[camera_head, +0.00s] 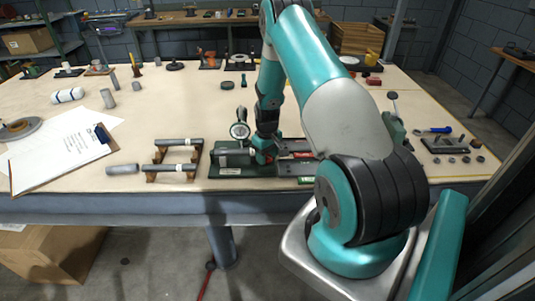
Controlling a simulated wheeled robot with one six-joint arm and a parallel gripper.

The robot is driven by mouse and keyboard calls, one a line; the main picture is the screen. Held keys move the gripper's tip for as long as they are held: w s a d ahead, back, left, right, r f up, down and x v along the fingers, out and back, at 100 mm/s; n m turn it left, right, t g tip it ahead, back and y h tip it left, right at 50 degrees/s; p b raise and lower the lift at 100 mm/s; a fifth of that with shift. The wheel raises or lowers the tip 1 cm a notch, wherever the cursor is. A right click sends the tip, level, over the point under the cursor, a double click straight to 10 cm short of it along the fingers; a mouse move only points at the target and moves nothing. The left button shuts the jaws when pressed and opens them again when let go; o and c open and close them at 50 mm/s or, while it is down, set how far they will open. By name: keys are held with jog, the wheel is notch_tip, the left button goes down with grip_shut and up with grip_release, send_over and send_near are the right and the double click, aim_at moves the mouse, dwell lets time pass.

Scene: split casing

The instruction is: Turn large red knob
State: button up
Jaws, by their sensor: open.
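My arm reaches over the workbench and comes down at its front middle. My gripper (264,150) is small here and partly hidden by my own wrist; it is open. It is low over a dark green fixture (226,171) with a grey cylinder lying on it. A dial gauge (239,130) stands just left of my gripper.
Left of the fixture, grey shafts lie on a wooden stand (158,177). A clipboard with papers (62,148) lies at the left. The bench middle-left is mostly clear.

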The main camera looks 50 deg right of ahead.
jog(key=shift+f, duration=0.25)
jog(key=c, duration=0.7)
jog(key=shift+o, duration=0.2)
jog(key=shift+f+m+b, duration=0.2)
jog(key=shift+m+b, duration=0.7)
jog(key=shift+m, duration=0.1)
jog(key=m, duration=0.1)
jog(key=m+b, duration=0.1)
jog(key=shift+r+m, duration=0.2)
jog(key=shift+m, duration=0.1)
jog(key=o, duration=0.7)
jog(key=shift+c, duration=0.2)
jog(key=shift+r, duration=0.1)
